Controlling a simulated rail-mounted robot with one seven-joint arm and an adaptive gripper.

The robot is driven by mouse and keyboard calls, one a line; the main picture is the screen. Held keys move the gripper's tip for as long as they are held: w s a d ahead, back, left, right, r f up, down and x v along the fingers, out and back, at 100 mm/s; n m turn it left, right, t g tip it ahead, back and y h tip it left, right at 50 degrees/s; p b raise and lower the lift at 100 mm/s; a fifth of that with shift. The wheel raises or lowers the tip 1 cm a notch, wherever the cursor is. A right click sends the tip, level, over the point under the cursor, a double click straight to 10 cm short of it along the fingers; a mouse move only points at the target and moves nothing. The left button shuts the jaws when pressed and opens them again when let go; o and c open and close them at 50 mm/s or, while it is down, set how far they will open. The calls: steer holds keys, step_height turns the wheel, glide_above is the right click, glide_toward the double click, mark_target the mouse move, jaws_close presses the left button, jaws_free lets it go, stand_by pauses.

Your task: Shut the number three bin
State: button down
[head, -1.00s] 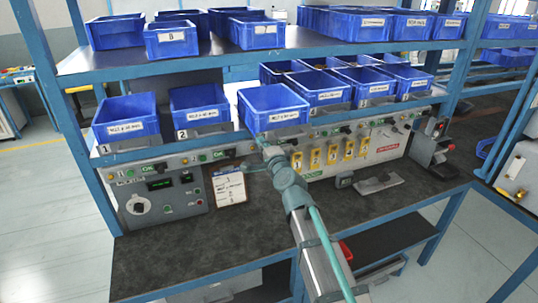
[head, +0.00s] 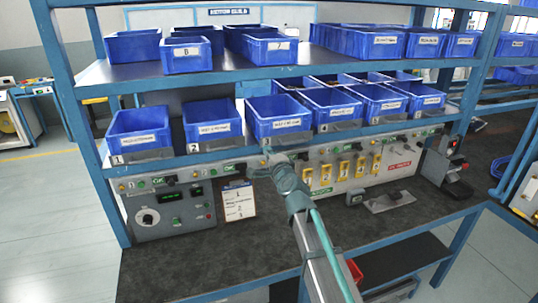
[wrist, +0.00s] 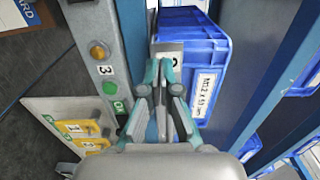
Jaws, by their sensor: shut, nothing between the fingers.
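The number three bin (head: 286,126) is a blue open-top bin with a white label, third from the left on the middle shelf. Its front stands nearly in line with its neighbours. In the wrist view the bin (wrist: 197,75) carries a size label, and a grey number plate lies below its front, partly covered by my fingers. My gripper (wrist: 163,66) is shut and empty, its fingertips at the bin's lower front by the plate. I cannot tell whether they touch. In the head view my gripper (head: 268,152) is low in front of the bin, its tips hard to make out.
Bin two (head: 213,130) stands close on the left and another blue bin (head: 335,115) on the right. A panel with buttons and yellow switches (head: 345,168) runs below the shelf. A clipboard (head: 238,201) leans against it. The dark worktop (head: 200,260) is largely clear.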

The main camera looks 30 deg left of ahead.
steer(key=b+v, duration=0.2)
steer(key=v, duration=0.9)
steer(key=b, duration=0.3)
glide_toward(267, 141)
steer(key=x, duration=0.7)
steer(key=shift+w+f, duration=0.15)
steer(key=shift+f, duration=0.15)
steer(key=shift+a, duration=0.1)
steer(key=x, duration=0.4)
steer(key=shift+w+a, duration=0.15)
steer(key=shift+w, duration=0.05)
steer(key=shift+r, duration=0.2)
